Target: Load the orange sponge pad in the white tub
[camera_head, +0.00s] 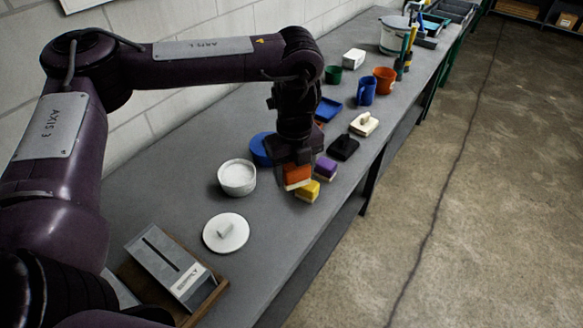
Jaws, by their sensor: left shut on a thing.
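The orange sponge pad (297,174) has a pale underside and sits between the jaws of my left gripper (294,164). The left gripper points down and is shut on the pad. The pad is just behind a yellow pad (308,191); I cannot tell whether it is clear of the bench. The white tub (238,190) is round and open, and stands on the bench to the left of the gripper. Its inside is white, and I see no pad in it. My right gripper is not in view.
A round white lid (226,233) lies in front of the tub. A purple pad (326,168) and black block (343,147) are right of the gripper; a blue round item (262,150) is partly hidden behind it. The grey bench (265,235) is clear near the front edge.

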